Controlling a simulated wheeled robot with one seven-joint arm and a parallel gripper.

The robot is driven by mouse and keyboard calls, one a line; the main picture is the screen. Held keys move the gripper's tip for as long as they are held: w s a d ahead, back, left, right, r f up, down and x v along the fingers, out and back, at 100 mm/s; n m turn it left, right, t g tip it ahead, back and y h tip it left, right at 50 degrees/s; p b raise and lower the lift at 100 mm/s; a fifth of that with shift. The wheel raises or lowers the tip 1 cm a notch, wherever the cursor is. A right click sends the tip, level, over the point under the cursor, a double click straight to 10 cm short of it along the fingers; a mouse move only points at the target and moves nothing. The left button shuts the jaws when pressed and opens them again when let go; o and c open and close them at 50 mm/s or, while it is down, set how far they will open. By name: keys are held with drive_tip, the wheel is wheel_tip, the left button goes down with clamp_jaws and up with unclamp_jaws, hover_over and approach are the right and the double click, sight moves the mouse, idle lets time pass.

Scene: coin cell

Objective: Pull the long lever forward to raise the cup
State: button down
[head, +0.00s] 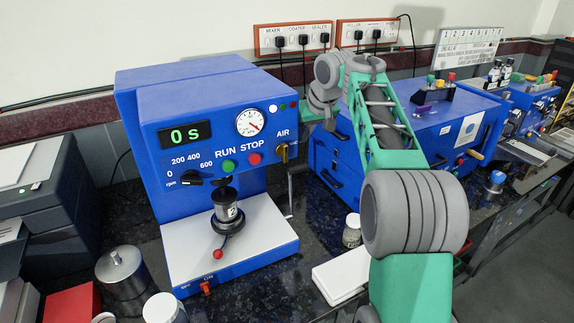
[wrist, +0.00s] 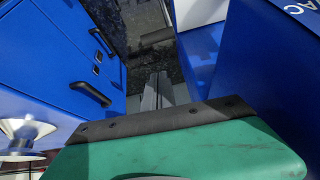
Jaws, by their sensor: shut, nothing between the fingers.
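The blue mixer (head: 205,110) stands at centre left, its display reading 0 S. A dark cup (head: 226,204) with a pale label sits upright under its head, above the white base (head: 180,262). A thin grey lever (head: 290,192) runs up the mixer's right side. A short dark rod with a red ball (head: 218,254) sticks out in front of the cup. In the wrist view my gripper (wrist: 158,80) is shut and empty, between blue machine walls. Its fingers touch no lever that I can make out. In the head view my arm reaches back right of the mixer, and the fingers cannot be made out.
A second blue machine (head: 440,130) stands behind my arm; blue fronts with black handles (wrist: 92,94) fill the wrist view's left.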

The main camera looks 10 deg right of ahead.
drive_tip(key=shift+w+a+r+n, duration=0.15)
drive_tip(key=shift+w+n, duration=0.15)
drive_tip(key=shift+w, duration=0.15)
wheel_tip(320, 180, down, 10)
drive_tip(key=w+b, duration=0.1)
drive_tip(key=b, duration=0.2)
drive_tip(key=shift+a+r, duration=0.25)
drive_tip(key=shift+d, duration=0.1)
